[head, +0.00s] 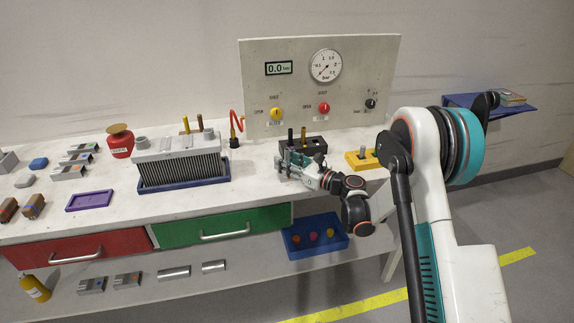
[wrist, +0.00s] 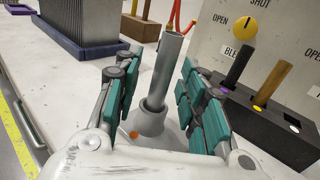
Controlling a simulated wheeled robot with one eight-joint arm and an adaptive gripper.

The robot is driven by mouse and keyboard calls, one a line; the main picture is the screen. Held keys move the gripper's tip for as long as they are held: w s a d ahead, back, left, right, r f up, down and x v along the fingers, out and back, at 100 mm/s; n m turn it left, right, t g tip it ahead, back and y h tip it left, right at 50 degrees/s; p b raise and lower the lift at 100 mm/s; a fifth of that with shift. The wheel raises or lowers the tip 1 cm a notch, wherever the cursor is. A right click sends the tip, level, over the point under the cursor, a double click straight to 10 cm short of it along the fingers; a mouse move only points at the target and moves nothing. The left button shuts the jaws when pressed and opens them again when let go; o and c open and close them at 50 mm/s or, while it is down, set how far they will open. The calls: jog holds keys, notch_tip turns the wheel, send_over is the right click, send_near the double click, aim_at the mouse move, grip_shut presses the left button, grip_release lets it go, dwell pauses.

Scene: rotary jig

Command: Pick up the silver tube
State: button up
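In the wrist view, a silver tube (wrist: 163,72) stands in a grey flared holder (wrist: 150,122) with an orange dot beside it. My gripper (wrist: 155,90) is open, with teal finger pads on both sides of the tube. There is a visible gap on the left; the right pads are nearer, and I cannot tell whether they touch. In the head view, my gripper (head: 293,160) is low over the bench in front of the black block, and the upright tube is not clearly seen there. Two silver cylinders (head: 173,272) lie on the lower shelf.
A black block (head: 316,146) with black and gold rods stands close right of the fingers in the wrist view. A finned grey unit (head: 180,160) sits on a blue tray to the left. The gauge panel (head: 262,101) stands behind; a yellow block (head: 356,161) is at right.

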grip_shut()
jog(key=shift+r, duration=0.1)
